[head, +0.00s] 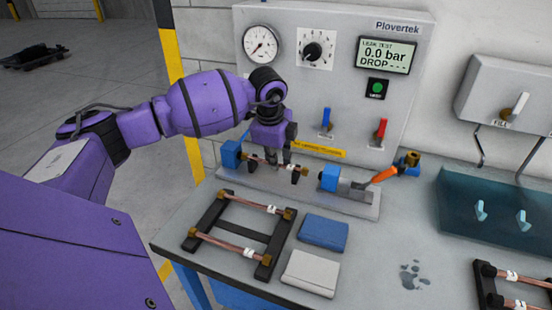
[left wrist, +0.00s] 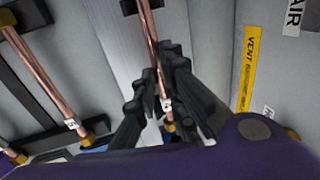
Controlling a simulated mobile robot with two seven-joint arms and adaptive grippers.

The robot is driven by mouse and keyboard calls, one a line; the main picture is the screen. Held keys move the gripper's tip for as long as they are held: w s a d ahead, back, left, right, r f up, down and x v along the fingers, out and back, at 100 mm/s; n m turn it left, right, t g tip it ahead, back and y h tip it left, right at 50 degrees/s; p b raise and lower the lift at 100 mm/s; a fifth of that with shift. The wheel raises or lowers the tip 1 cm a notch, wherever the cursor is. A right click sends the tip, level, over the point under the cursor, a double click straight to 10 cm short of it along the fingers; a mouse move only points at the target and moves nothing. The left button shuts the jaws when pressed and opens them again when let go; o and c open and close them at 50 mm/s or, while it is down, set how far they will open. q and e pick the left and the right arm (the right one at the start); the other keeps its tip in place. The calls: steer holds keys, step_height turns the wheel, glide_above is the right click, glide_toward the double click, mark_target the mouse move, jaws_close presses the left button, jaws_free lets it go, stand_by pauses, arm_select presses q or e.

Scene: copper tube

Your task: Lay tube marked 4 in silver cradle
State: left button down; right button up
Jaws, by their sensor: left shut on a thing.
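My left gripper (head: 281,158) points down at the leak-test fixture and is shut on a copper tube (head: 260,160) with brass ends. In the left wrist view this tube (left wrist: 150,42) runs between the black fingers (left wrist: 160,95), with a white tag near its lower brass end. The tag's number is too small to read. The tube lies between the blue end blocks, over the fixture's silver-grey base (head: 340,203), close to a black support (head: 296,177). I cannot tell whether it rests there or hangs just above. My right gripper is out of view.
A black rack (head: 228,234) holds two tagged copper tubes at the bench's front left. A blue pad (head: 324,232) and a pale pad (head: 310,272) lie beside it. An orange-handled clamp (head: 384,175) stands right of the fixture. Another rack (head: 490,290) and a teal tray (head: 455,215) are right.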

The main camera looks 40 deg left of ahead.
arm_select(q)
steer(key=c, duration=1.7)
jaws_free()
steer(key=shift+c, duration=0.2)
steer(key=v, duration=1.2)
steer(key=shift+s+f, duration=0.1)
